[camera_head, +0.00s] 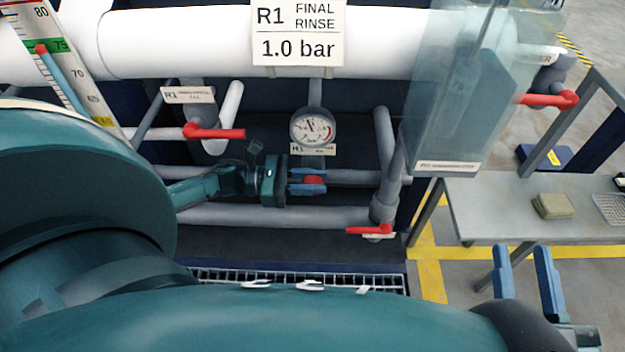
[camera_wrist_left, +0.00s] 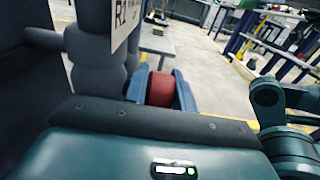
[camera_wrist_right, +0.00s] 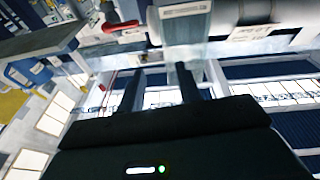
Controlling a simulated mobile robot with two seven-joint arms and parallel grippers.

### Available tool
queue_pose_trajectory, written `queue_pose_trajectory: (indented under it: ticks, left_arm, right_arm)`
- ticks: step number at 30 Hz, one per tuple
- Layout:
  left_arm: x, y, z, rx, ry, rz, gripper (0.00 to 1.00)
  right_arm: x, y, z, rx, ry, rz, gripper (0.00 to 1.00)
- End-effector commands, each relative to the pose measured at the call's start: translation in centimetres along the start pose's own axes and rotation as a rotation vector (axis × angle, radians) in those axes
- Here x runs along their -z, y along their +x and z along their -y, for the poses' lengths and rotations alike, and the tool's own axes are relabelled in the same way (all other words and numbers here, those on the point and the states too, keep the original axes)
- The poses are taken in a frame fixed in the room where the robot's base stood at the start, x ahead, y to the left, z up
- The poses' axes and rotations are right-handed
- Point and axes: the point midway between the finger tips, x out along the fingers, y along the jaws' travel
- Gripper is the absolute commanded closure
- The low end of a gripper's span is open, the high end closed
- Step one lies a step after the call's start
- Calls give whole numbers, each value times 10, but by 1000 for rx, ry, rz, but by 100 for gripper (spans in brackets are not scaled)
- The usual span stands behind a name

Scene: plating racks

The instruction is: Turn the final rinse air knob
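The red knob (camera_head: 314,180) sits on the grey pipe fitting just below a round pressure gauge (camera_head: 313,128). My left gripper (camera_head: 308,182) reaches it from the left, with one blue finger above and one below. In the left wrist view the knob (camera_wrist_left: 160,89) fills the space between the fingers, with no clear gap seen; its far side is hidden. A sign (camera_head: 298,32) above reads R1 FINAL RINSE 1.0 bar. The gauge needle points up, slightly left; its scale is too small to read. My right gripper (camera_head: 525,272) is open and empty at the lower right.
Red lever handles stick out at the left (camera_head: 213,132), below (camera_head: 370,229) and at the right (camera_head: 549,99). A clear panel (camera_head: 450,90) hangs right of the gauge. A grey table (camera_head: 500,205) stands behind my right gripper. A thermometer scale (camera_head: 62,70) is at upper left.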

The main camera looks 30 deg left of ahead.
Motion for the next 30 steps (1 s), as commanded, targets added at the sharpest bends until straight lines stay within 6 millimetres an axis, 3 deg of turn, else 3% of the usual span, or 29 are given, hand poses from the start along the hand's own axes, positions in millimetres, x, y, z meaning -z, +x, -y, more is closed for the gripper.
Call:
queue_pose_trajectory:
  ticks: [6, 12, 21, 30]
  left_arm:
    - [0, 0, 1, 1, -1, 0, 97]
    - [-7, 1, 1, 4, -2, -88, 97]
    - [-4, 4, 1, 4, 0, -347, 97]
    - [2, 4, 1, 1, -3, -385, 97]
  right_arm:
    - [0, 0, 0, 0, 0, -1, 65]
    - [16, 3, -2, -3, -30, -1, 65]
    - [6, -6, -7, -25, -135, 81, 65]
    - [2, -8, -8, -25, -153, 88, 65]
